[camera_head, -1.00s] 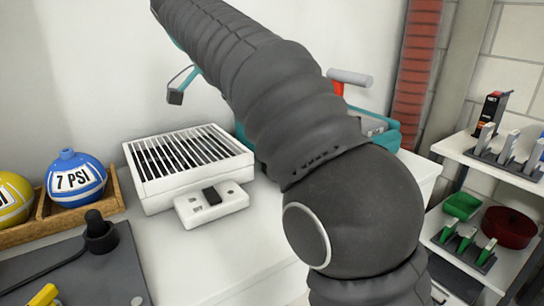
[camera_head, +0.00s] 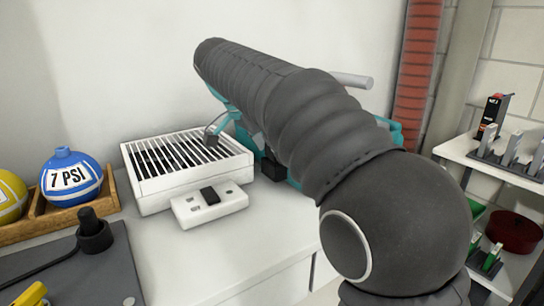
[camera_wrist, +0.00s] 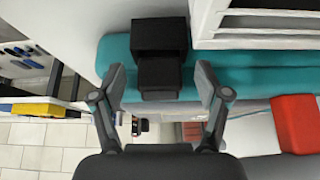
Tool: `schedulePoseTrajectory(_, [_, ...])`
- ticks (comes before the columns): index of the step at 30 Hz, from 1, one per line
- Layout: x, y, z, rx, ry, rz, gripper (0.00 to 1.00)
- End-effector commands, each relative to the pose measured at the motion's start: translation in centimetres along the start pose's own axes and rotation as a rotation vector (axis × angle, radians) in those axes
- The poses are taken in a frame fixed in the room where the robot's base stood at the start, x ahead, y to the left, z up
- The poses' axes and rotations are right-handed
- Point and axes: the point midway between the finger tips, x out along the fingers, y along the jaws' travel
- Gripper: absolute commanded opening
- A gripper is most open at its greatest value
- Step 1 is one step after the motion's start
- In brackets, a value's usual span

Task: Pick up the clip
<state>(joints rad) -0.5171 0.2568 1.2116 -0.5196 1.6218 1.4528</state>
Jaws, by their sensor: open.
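A black, blocky, stepped piece (camera_wrist: 160,40) shows in the wrist view against a teal body (camera_wrist: 225,72); it looks like the clip, though I cannot be sure. A dark block (camera_head: 272,168) at the left end of the teal thing in the head view seems to be the same piece. My gripper (camera_wrist: 160,80) is open, with one finger on each side of the black piece's lower part in the picture. Gaps show beside both fingers, and I cannot tell the depth between them.
A white slatted box (camera_head: 140,190) and a white block with a black switch (camera_head: 209,195) stand on the white counter. A red block (camera_wrist: 295,122) lies right of my gripper in the wrist view. Shelves with tools (camera_head: 500,165) stand at right.

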Motion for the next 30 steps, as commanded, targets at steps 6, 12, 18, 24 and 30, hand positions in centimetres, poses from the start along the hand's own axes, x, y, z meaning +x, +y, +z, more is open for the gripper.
schedulePoseTrajectory(6, [0.0, 0.0, 0.0, 0.0, 0.0, 0.0, 0.75])
schedulePoseTrajectory(12, [0.0, 0.0, 0.0, 0.0, 0.0, 0.0, 0.25])
schedulePoseTrajectory(18, [0.0, 0.0, 0.0, 0.0, 0.0, 0.0, 0.13])
schedulePoseTrajectory(24, [-0.2, 0.0, -0.1, 0.001, 0.0, -0.001, 0.13])
schedulePoseTrajectory(30, [-1.4, 0.0, -0.9, 0.001, 0.001, -0.001, 0.13])
